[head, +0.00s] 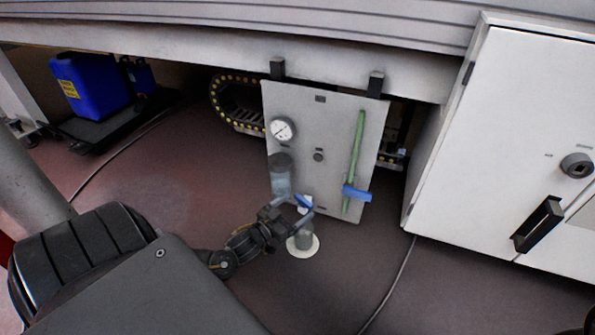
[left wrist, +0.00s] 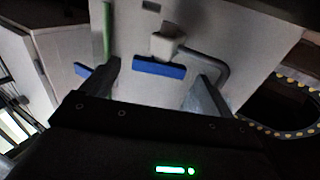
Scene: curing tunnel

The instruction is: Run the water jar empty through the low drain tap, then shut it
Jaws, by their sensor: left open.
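The water jar (head: 281,181) is a clear bowl with a dark cap on the front of a grey panel (head: 335,125). Below it is the low drain tap, with a blue handle (head: 304,202). In the left wrist view the handle (left wrist: 158,69) lies crosswise between the fingertips, on a pale valve body with a bent grey pipe. My left gripper (head: 284,210) is open at the tap; contact with the handle cannot be told. The water level is unclear, partly behind the gripper. My right gripper is out of view.
A drain cup (head: 303,241) stands in the floor below the tap. A green pipe (head: 356,145) with another blue lever (head: 356,193) runs beside it. A gauge (head: 282,130) sits above the jar. A white cabinet (head: 500,140) stands right; a blue canister (head: 92,85) is back left.

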